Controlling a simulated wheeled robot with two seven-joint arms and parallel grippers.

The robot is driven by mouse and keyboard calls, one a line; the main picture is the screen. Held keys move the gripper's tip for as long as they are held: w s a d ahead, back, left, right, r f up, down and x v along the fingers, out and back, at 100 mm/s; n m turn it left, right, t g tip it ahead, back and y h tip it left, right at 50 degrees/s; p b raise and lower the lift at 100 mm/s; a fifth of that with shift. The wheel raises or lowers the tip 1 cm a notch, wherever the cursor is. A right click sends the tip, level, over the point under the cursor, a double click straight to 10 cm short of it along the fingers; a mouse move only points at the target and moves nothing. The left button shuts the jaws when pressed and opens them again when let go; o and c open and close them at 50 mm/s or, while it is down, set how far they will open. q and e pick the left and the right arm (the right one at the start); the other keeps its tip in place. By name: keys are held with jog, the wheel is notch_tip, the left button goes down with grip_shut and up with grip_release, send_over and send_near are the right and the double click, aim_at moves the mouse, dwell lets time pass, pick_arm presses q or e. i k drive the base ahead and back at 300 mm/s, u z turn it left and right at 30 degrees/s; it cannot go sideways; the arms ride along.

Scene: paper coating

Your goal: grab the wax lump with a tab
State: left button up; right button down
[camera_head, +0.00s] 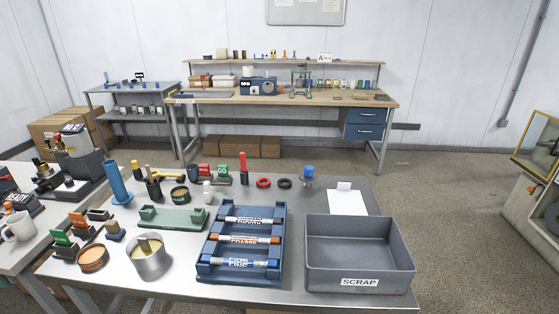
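No thing is plainly readable as a wax lump with a tab. A pale yellow piece (150,246) with a small upright part sits inside an open metal can (150,267) at the front left of the grey table; it may be the wax lump, but I cannot tell for certain. The can's wall hides its lower part. Neither my left nor my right gripper shows in the head view.
A blue rack (204,271) with several labelled rollers stands right of the can. A grey SCRAP bin (398,262) is at the right. An orange-brown round tin (93,262) is left of the can. A green cradle (174,221) lies behind it.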

aim_at(146, 248)
jog(key=u, duration=0.8)
jog(key=k, duration=0.6)
jog(key=z, duration=0.9)
jog(key=i, duration=0.95)
jog(key=u, duration=0.7)
